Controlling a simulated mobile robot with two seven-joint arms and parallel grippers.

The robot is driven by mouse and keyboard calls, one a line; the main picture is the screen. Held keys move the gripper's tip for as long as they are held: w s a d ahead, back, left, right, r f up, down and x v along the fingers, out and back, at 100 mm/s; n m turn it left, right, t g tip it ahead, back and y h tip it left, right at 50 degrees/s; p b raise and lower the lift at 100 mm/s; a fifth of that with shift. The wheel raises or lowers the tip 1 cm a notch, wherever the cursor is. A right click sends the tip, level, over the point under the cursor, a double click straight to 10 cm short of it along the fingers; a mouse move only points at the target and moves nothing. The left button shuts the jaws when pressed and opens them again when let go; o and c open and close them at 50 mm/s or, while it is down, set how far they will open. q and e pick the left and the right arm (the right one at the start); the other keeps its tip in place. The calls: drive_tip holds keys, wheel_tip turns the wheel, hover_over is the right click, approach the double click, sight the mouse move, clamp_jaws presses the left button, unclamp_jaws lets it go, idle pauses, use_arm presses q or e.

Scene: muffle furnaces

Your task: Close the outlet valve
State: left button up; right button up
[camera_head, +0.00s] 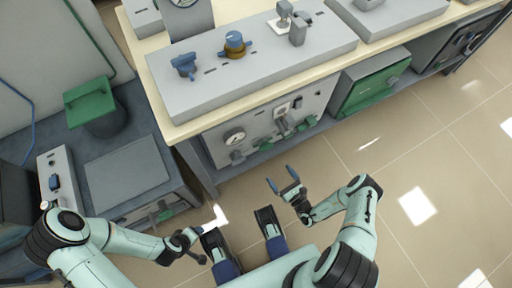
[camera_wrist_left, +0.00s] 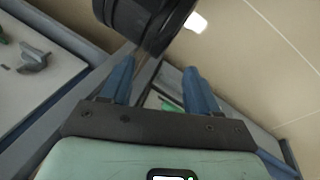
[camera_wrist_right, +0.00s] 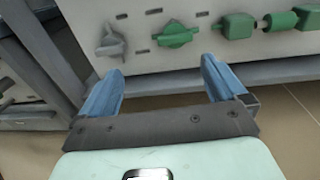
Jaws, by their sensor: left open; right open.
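In the right wrist view there are a grey knob (camera_wrist_right: 110,42), a green winged knob (camera_wrist_right: 174,34) and green fittings (camera_wrist_right: 237,25). I cannot read the labels, so I cannot tell which one is the outlet valve. My right gripper (camera_head: 282,179) is open and empty, in front of and below the panel, apart from the knobs. My left gripper (camera_wrist_left: 157,68) is open and empty, low near my base at the left.
A long cream counter (camera_head: 160,75) bears a grey unit with a blue-topped knob (camera_head: 234,42). A green-doored furnace (camera_head: 370,84) stands right of the panel. The tiled floor (camera_head: 400,165) at right is clear.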

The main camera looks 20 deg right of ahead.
drive_tip(key=d+h, duration=0.1)
drive_tip(key=b, duration=0.2)
approach(267, 149)
drive_tip(key=w, duration=0.7)
drive_tip(key=shift+w+a+f+m+h+b, duration=0.25)
drive_tip(key=shift+w+a+m+h+b, duration=0.05)
drive_tip(key=shift+w+b, duration=0.1)
use_arm(q)
drive_tip(key=shift+w+a+f, duration=0.3)
drive_tip(key=shift+a+f, duration=0.1)
drive_tip(key=shift+f, duration=0.3)
drive_tip(key=shift+w+a+f, duration=0.3)
drive_tip(key=shift+a+f, duration=0.05)
drive_tip(key=shift+f, duration=0.4)
drive_tip(key=shift+w+a+f, duration=0.3)
drive_tip(key=shift+a+f, duration=0.1)
drive_tip(key=shift+f, duration=0.3)
use_arm(e)
drive_tip(key=shift+w, duration=0.65)
drive_tip(key=c, duration=1.1)
